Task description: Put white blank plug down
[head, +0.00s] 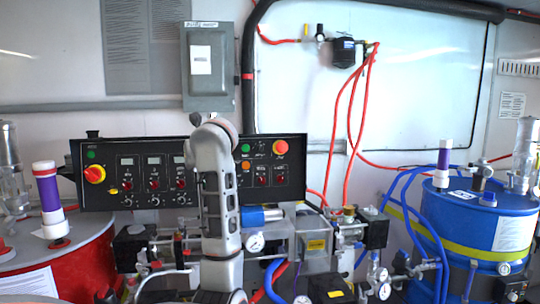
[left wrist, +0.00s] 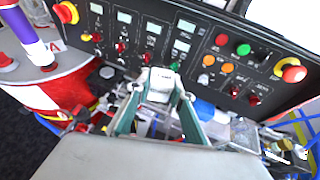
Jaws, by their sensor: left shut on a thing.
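My left gripper (left wrist: 161,92) shows in the left wrist view, its two greenish fingers reaching forward over the equipment below the control panel. It is shut on a small white piece, which looks like the white blank plug (left wrist: 160,79), held between the fingertips. The view does not show clearly whether the plug touches anything beneath it. In the head view my grey arm stands in front of the panel and the pipework; the gripper and plug cannot be made out there. My right gripper is in neither view.
The black control panel (head: 130,172) with knobs and buttons stands close ahead. Pipes, valves and a gauge (head: 255,242) crowd below it. A red drum (head: 75,262) stands left and a blue drum (head: 470,220) right. Red hoses (head: 350,120) hang at the right.

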